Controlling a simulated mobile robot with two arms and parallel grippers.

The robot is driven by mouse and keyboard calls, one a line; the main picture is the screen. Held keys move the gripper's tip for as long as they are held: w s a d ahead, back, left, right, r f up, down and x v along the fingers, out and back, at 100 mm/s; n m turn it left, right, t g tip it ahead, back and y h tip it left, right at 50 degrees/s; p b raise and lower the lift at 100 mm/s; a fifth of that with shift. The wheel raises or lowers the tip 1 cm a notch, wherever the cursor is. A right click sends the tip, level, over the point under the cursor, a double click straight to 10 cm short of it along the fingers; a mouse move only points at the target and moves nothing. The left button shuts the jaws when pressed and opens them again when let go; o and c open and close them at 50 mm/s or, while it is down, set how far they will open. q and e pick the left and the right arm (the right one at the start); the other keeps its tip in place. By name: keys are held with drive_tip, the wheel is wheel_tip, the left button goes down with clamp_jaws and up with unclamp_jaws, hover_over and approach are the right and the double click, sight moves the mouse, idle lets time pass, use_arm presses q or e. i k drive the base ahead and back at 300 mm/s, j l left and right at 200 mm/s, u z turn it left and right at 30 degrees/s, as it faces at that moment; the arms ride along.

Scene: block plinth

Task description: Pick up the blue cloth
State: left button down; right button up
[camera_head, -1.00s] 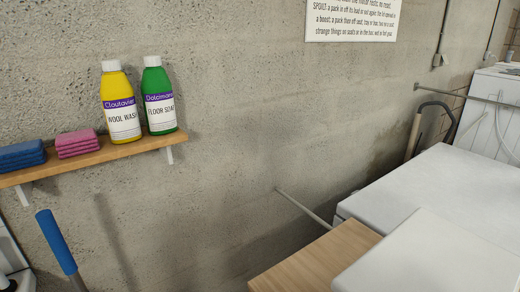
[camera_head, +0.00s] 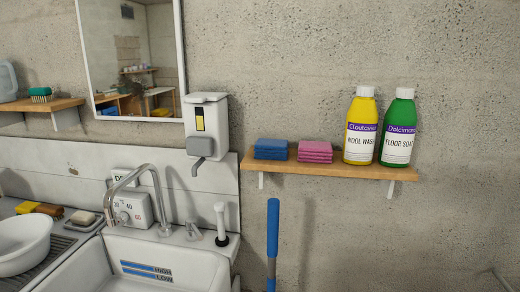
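The blue cloth (camera_head: 272,149) lies folded in a small stack at the left end of a wooden wall shelf (camera_head: 345,171). A folded pink cloth (camera_head: 315,151) lies just to its right on the same shelf, with a small gap between them. Neither of my grippers shows in the head view, so nothing is seen near the cloth.
A yellow bottle (camera_head: 361,128) and a green bottle (camera_head: 398,130) stand right of the cloths. A soap dispenser (camera_head: 207,125) hangs left of the shelf. A blue-handled pole (camera_head: 272,235) stands below. A sink (camera_head: 165,262) with a tap (camera_head: 133,180) is lower left.

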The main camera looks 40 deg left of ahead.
sight(264, 148)
drive_tip(key=u, duration=1.1)
